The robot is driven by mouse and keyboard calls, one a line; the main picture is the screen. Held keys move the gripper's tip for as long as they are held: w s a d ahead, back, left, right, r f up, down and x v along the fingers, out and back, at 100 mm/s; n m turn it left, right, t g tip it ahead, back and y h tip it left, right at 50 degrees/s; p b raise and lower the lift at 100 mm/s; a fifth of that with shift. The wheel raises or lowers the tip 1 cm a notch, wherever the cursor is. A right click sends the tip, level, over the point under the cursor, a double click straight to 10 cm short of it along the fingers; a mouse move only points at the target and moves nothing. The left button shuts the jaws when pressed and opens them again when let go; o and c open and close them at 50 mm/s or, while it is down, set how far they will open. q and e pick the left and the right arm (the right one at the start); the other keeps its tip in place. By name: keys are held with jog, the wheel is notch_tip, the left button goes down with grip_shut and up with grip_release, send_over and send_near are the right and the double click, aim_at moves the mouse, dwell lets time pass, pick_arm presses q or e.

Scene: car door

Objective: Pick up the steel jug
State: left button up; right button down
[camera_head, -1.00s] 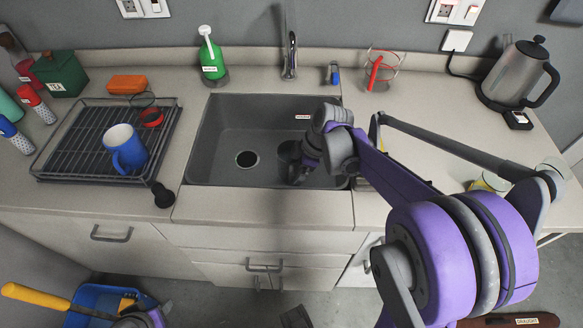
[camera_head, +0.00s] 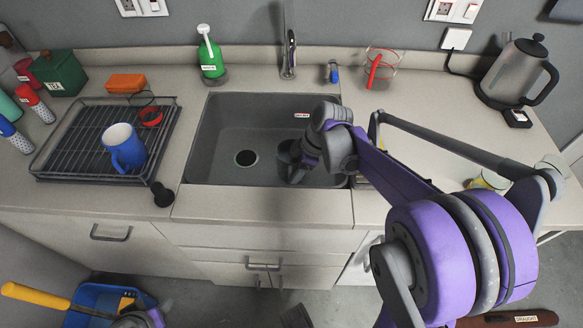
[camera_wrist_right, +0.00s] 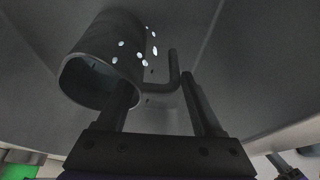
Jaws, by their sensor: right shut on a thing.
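The steel jug (camera_head: 286,153) is dark grey in the head view, inside the sink and partly hidden by my right gripper. In the right wrist view the jug (camera_wrist_right: 102,62) shows its open mouth, several bright spots and a bent handle (camera_wrist_right: 168,78). My right gripper (camera_head: 298,172) is low in the sink, shut on the jug, with its fingers (camera_wrist_right: 160,95) at the mouth and handle side in the wrist view. The exact contact is unclear. A grey and purple part of my left arm shows at the bottom left of the head view; its jaws cannot be made out.
The grey sink (camera_head: 215,150) has walls around the jug and a tap (camera_head: 290,55) behind. A drying rack (camera_head: 60,165) with a blue mug (camera_head: 124,150) stands left.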

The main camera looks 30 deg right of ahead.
notch_tip(320, 180, up, 10)
jog(key=shift+r+p, duration=0.1)
jog(key=shift+p, duration=0.6)
jog(key=g, duration=0.1)
jog(key=g+y, duration=0.1)
jog(key=g, duration=0.1)
jog(key=shift+w+f+m+y, duration=0.2)
jog(key=shift+m+y, duration=0.1)
jog(key=shift+m, duration=0.1)
jog(key=g+y+b, duration=0.1)
jog(key=g, duration=0.1)
jog(key=shift+s+m+g, duration=0.1)
jog(key=shift+m+g, duration=0.2)
jog(key=shift+g, duration=0.1)
jog(key=shift+s+r+g+y+b, duration=0.1)
jog(key=shift+g+y+b, duration=0.4)
jog(key=shift+b, duration=0.4)
dwell(1.2)
